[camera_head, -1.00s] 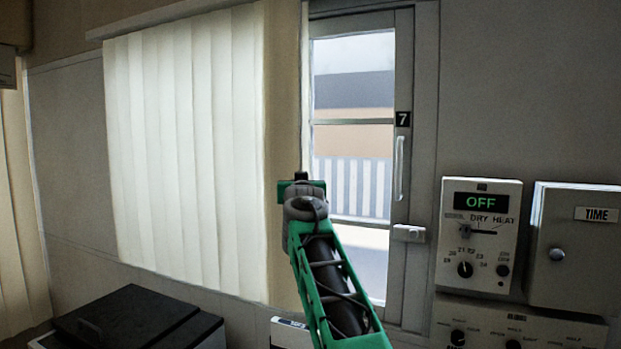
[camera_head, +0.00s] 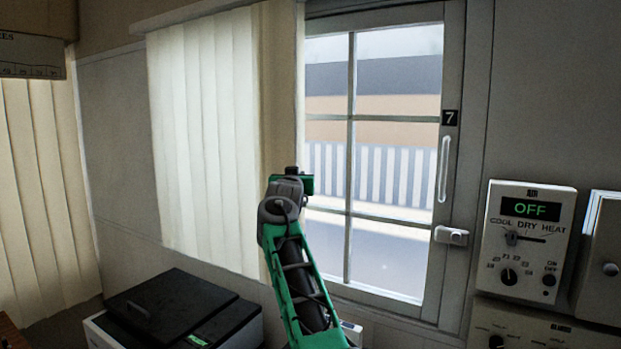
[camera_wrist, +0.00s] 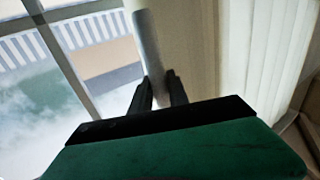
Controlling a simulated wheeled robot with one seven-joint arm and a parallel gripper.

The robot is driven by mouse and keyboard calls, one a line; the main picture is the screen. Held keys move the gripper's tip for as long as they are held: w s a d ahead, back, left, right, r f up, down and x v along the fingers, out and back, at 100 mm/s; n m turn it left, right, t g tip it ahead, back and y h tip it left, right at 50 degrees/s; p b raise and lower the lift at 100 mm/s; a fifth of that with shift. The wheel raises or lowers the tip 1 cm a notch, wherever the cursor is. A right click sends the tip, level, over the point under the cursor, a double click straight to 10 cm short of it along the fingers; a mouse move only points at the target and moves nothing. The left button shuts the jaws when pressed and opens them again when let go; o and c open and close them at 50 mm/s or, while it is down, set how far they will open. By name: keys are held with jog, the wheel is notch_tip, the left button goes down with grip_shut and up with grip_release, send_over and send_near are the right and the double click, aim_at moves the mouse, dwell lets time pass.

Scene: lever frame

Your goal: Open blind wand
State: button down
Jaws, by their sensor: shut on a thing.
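The blind (camera_head: 205,135) is a set of pale vertical slats. It covers the left part of the window in the head view, with a tan edge slat (camera_head: 282,90) on its right. The window (camera_head: 375,170) to the right is uncovered. My gripper (camera_wrist: 160,86) is shut on the wand (camera_wrist: 149,45), a pale grey rod, seen between the fingers in the wrist view. In the head view my gripper (camera_head: 302,184) is at the blind's right edge; its fingers and the wand are largely hidden behind my arm. The slats (camera_wrist: 255,50) hang to the right in the wrist view.
A black-lidded box (camera_head: 170,305) stands below the blind. Right of the window are a handle (camera_head: 444,168), a latch (camera_head: 452,236) and a control panel (camera_head: 525,240) reading OFF. Another slatted blind (camera_head: 38,190) hangs at far left.

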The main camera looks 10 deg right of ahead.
jog(key=shift+a+r, duration=0.1)
jog(key=shift+r, duration=0.1)
jog(key=c, duration=1.3)
grip_release()
jog(key=shift+f, duration=0.2)
jog(key=shift+f, duration=0.1)
jog(key=shift+s+a+f+b, duration=0.15)
jog(key=shift+s+b, duration=0.1)
jog(key=shift+b, duration=0.5)
jog(key=b+v, duration=0.7)
jog(key=shift+r, duration=0.25)
